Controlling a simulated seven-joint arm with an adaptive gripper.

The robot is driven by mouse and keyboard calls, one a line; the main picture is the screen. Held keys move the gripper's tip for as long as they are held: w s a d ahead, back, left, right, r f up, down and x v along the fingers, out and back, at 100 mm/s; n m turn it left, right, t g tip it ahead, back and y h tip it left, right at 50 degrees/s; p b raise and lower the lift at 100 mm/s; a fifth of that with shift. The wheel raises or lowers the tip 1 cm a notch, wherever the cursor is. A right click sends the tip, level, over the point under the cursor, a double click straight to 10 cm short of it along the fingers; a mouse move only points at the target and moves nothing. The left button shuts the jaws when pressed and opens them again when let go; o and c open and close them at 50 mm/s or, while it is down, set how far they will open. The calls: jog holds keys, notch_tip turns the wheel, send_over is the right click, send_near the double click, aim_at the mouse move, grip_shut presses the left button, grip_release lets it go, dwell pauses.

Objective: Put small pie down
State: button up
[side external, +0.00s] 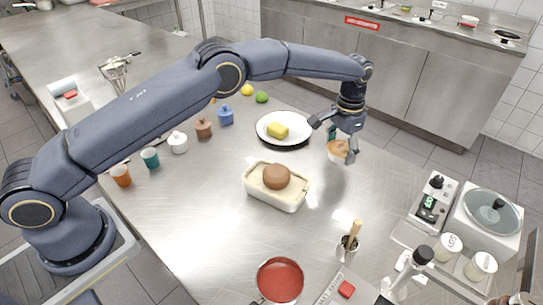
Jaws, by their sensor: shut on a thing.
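The small pie (338,148) is a round, golden-brown thing in a pale case, towards the far right edge of the steel table. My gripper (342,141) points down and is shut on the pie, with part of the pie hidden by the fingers. I cannot tell whether the pie touches the table or hangs just above it. The pie is to the right of a white plate (298,122) and apart from it.
A yellow block (278,130) lies on the plate. A cream dish (273,201) with a brown round thing (277,176) stands mid-table. A red-filled pan (280,280) and a pot with a wooden handle (349,244) are nearer. Bare steel (375,195) lies right of the dish.

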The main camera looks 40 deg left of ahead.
aim_at(338, 157)
jog(key=shift+s+f, duration=0.1)
jog(key=shift+f, duration=1.3)
jog(key=shift+f, duration=0.15)
jog(key=o, duration=0.7)
jog(key=shift+c, duration=0.2)
